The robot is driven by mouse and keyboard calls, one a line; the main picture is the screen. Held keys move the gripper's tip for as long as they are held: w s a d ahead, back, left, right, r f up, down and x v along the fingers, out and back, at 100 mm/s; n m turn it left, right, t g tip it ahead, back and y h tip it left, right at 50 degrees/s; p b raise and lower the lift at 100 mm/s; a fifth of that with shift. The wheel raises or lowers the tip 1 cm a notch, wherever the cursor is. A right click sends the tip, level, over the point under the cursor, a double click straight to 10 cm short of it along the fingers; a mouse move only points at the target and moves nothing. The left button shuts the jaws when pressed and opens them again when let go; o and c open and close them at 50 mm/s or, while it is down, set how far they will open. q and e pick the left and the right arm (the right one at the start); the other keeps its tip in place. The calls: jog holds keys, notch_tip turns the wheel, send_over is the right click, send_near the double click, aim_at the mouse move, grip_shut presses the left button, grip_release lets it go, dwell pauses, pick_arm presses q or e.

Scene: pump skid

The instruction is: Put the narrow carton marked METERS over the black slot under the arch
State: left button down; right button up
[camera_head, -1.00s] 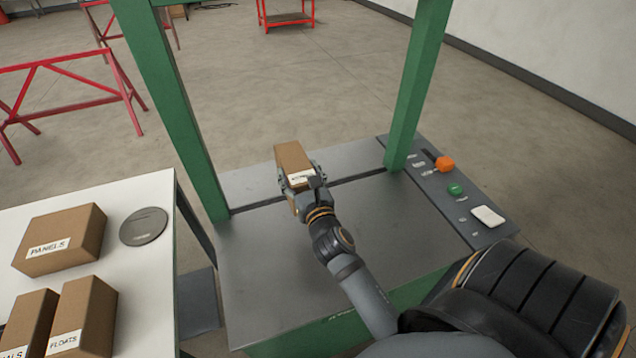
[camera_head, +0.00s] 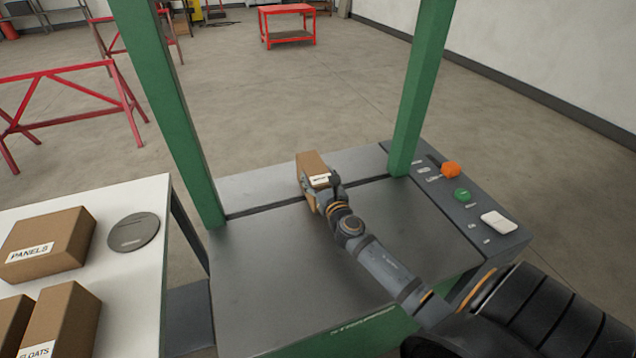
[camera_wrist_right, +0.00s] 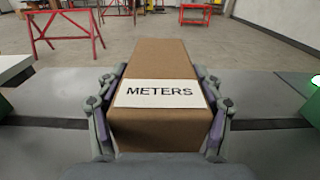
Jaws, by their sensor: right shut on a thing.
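The narrow brown carton marked METERS (camera_head: 311,165) is between the fingers of my right gripper (camera_head: 322,190), at the slot line under the green arch (camera_head: 172,110). In the right wrist view the carton (camera_wrist_right: 155,65) fills the middle, its white label facing me, with a finger pressed on each side. The black slot (camera_head: 262,208) runs across the grey table (camera_head: 270,265) and passes behind or beneath the carton; the part at the carton is hidden. I cannot tell whether the carton's base touches the table. My left gripper is not in view.
A control panel (camera_head: 465,212) with an orange knob (camera_head: 451,170), a green button (camera_head: 462,195) and a white switch lies right of the arch. A white table (camera_head: 130,280) at left holds a PANELS carton (camera_head: 48,245), a FLOATS carton (camera_head: 62,320) and a grey disc (camera_head: 133,232).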

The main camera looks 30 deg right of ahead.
jog(key=shift+w+f, duration=0.1)
jog(key=shift+f, duration=0.3)
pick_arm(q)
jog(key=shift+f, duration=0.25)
pick_arm(e)
jog(key=shift+r, duration=0.1)
jog(key=shift+f, duration=0.2)
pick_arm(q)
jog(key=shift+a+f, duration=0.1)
pick_arm(e)
jog(key=o, duration=1.5)
jog(key=shift+o, duration=0.2)
jog(key=shift+r, duration=0.1)
jog(key=b+v, duration=0.2)
jog(key=v, duration=1)
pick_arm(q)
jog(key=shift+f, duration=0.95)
